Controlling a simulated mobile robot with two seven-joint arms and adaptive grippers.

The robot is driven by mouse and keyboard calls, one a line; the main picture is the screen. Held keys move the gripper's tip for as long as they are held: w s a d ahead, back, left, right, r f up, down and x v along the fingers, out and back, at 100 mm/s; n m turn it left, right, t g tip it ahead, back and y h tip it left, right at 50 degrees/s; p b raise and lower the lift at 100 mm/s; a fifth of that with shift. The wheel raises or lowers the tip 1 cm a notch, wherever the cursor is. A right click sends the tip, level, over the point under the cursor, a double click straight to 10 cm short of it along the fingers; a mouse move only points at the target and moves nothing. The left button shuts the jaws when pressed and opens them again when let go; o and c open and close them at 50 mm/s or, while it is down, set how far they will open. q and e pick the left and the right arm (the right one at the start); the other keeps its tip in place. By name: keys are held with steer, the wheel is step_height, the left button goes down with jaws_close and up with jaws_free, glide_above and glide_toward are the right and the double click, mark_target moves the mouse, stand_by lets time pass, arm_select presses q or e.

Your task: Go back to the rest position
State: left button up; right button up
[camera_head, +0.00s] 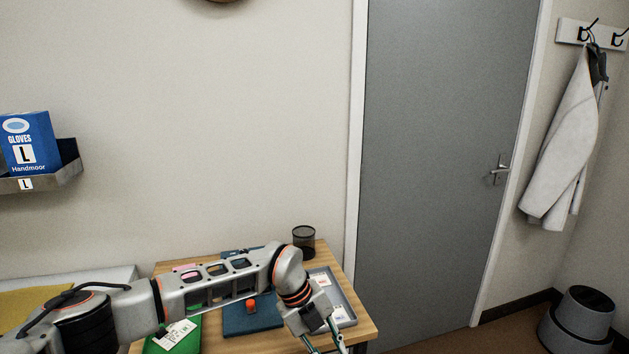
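My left arm reaches in from the left across the wooden table. Its gripper (325,345) points down over the table's front right edge. Its finger links spread apart, but the fingertips are cut off by the bottom of the picture, so I cannot see whether they are open or shut. My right gripper is not in view. The small wooden table (346,268) stands against the wall, partly hidden by my arm.
On the table are a dark mesh cup (304,241), a grey tray (343,291), a blue mat (236,321) with an orange-red object (251,306), and a green item (187,342). A glove box (40,133) sits on a wall shelf. A grey door (435,150) is right.

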arm_select(q)
steer(key=s+d+f+g+h, duration=0.15)
steer(key=s+d+h, duration=0.25)
steer(key=s+d, duration=0.45)
steer(key=s+d+r+n+t+h, duration=0.3)
steer(key=s+d+r+n+h, duration=0.15)
steer(key=d+r+h, duration=0.4)
steer(key=w+a+f+n+t+y, duration=0.2)
steer(key=a+f+n+t+y, duration=0.15)
steer(key=a+n+t, duration=0.55)
steer(key=w+a+f+n+t+y, duration=0.25)
steer(key=a+f+n+t, duration=0.35)
steer(key=a, duration=0.5)
steer(key=s+a+f+n+g+y, duration=0.2)
steer(key=s+a+f+n+y, duration=0.1)
steer(key=s+a+f, duration=0.4)
steer(key=s+a+f+n+g+y, duration=0.3)
steer(key=s+a+f, duration=0.5)
steer(key=a, duration=0.6)
step_height(320, 180, down, 2)
steer(key=n+y, duration=0.1)
steer(key=y, duration=0.1)
steer(key=shift+s+y, duration=0.3)
steer(key=shift+y, duration=0.05)
